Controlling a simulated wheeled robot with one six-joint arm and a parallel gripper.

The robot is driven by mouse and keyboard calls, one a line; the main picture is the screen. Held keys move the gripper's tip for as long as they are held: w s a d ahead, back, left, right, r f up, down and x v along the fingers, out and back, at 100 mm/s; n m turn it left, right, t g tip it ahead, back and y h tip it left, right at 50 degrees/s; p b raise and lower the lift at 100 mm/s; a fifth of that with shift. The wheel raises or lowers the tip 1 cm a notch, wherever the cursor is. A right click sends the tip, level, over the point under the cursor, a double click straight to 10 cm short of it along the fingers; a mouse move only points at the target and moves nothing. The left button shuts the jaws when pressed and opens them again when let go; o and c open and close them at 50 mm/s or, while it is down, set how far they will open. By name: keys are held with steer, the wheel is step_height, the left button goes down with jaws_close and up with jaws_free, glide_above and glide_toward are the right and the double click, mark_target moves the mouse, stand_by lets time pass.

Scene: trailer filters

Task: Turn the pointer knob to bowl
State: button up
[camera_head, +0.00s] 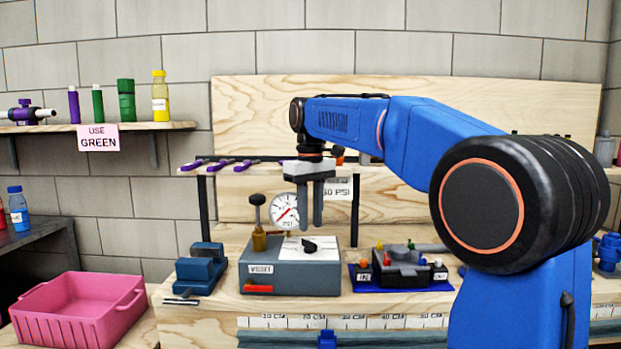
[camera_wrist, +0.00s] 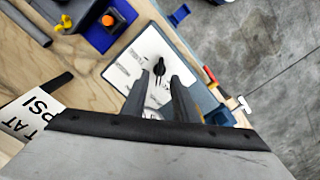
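The black pointer knob (camera_head: 309,247) sits on a white label plate (camera_head: 292,251) on top of a grey box (camera_head: 290,277). The plate's printing is too small to read. My gripper (camera_head: 311,226) points down just above the knob, with its two grey fingers apart and nothing visible between them. In the wrist view the knob (camera_wrist: 160,67) shows upright on its plate (camera_wrist: 128,70), at the tips of my open fingers (camera_wrist: 159,80). I cannot tell whether the fingers touch it.
A blue vise (camera_head: 201,268) stands left. A black device on a blue mat (camera_head: 433,288) lies right. A pink crate (camera_head: 78,308) is farther left.

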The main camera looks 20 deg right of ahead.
mark_target(311, 242)
step_height(311, 242, up, 12)
stand_by(0.4)
steer(key=s+d+f+m+t, duration=0.2)
steer(key=s+d+f, duration=0.1)
steer(key=s+f, duration=1.4)
steer(key=s+d+f+m+t, duration=0.2)
steer(key=s+d+f, duration=0.1)
steer(key=s+f, duration=1.3)
step_height(311, 242, down, 3)
steer(key=shift+s+d+r+t, duration=0.1)
steer(key=shift+s+d+t, duration=0.1)
steer(key=shift+s+t, duration=0.2)
